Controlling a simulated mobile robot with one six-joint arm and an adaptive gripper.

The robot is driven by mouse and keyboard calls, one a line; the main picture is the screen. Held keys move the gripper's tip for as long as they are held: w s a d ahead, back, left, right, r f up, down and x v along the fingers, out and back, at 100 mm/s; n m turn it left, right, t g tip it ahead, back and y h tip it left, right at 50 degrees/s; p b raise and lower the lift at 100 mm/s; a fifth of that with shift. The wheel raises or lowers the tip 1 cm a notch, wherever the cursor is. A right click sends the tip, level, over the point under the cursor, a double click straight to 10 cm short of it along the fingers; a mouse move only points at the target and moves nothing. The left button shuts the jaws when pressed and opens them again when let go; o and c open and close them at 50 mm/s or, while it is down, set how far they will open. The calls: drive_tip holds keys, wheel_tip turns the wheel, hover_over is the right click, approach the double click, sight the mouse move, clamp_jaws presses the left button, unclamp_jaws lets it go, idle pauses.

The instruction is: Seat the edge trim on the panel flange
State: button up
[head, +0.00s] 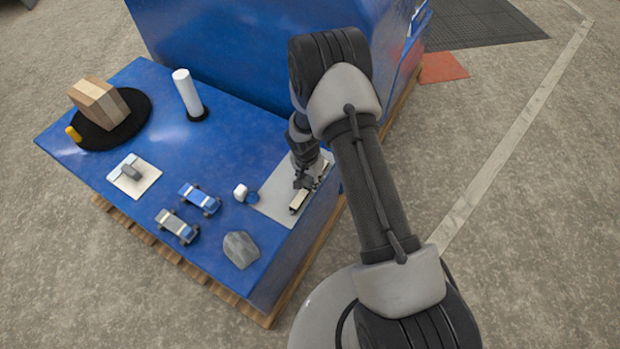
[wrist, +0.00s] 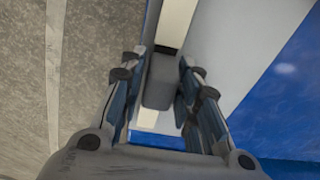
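A pale grey panel (head: 279,187) lies at the right end of the blue bench top. A narrow cream strip (head: 299,202) lies along its right side, and part of it shows in the wrist view (wrist: 173,22). My gripper (head: 303,181) is down over the strip, pointing at the panel. In the wrist view, a dark grey block (wrist: 161,82) is between the fingers of my gripper (wrist: 161,62), above the cream strip. Whether both fingers press on the block is unclear. I cannot tell which piece is the trim and which the flange. My arm hides part of this area in the head view.
A white cylinder (head: 187,91), a wooden block (head: 98,101) on a black disc, a grey piece on a white plate (head: 148,179), two small carts (head: 200,198) (head: 177,226) and a grey rock-like lump (head: 240,249) stand on the bench. A tall blue wall (head: 220,45) rises behind.

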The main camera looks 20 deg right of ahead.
sight(309, 177)
drive_tip(key=shift+r, duration=0.2)
idle(0.4)
drive_tip(key=shift+s+a+r+p, duration=0.1)
drive_tip(key=shift+r+p, duration=0.2)
drive_tip(key=shift+r, duration=0.5)
drive_tip(key=shift+s+a+r+p, duration=0.1)
drive_tip(key=shift+r+p, duration=0.2)
drive_tip(key=shift+r, duration=0.45)
drive_tip(key=o, duration=0.6)
drive_tip(key=shift+c, duration=0.4)
drive_tip(key=c, duration=0.5)
drive_tip(key=shift+r, duration=0.1)
